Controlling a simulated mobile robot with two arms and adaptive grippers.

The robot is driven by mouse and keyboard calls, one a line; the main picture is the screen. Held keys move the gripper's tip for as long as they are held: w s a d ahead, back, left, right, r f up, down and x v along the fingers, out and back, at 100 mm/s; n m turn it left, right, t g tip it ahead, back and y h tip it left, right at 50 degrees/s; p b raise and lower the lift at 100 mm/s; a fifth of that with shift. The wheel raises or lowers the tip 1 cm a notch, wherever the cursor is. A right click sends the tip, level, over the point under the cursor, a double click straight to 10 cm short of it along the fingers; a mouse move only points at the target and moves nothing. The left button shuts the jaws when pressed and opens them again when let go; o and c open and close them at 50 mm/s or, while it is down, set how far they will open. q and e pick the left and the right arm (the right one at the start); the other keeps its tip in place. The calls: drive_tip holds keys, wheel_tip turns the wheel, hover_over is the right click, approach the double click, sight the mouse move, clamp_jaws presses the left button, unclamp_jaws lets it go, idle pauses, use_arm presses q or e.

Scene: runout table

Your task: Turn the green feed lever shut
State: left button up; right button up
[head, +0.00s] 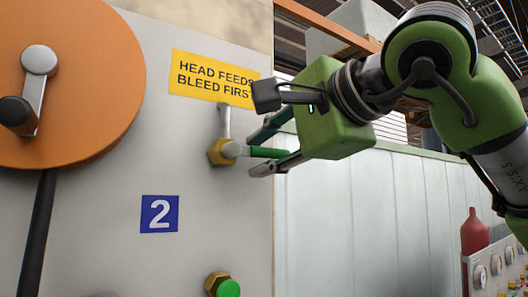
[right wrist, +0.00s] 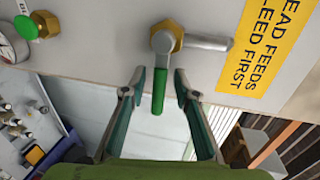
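The green feed lever (head: 266,152) comes out of a brass nut (head: 219,152) on the grey panel and points right, roughly level. In the right wrist view, its green grip (right wrist: 159,92) points down from the nut. My right gripper (head: 260,155) is open, with one finger above the grip and one below it. In the wrist view, my right gripper (right wrist: 160,82) has a finger on each side of the grip, with visible gaps to both. My left gripper is not in view.
A yellow sign (head: 212,79) reading "HEAD FEEDS BLEED FIRST" is above the lever. An orange disc (head: 85,85) with a crank is at left. A blue "2" plate (head: 159,214) and a green knob (head: 228,288) are below. A red bottle (head: 474,233) stands at right.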

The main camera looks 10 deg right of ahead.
drive_tip(key=v, duration=1.2)
idle(0.3)
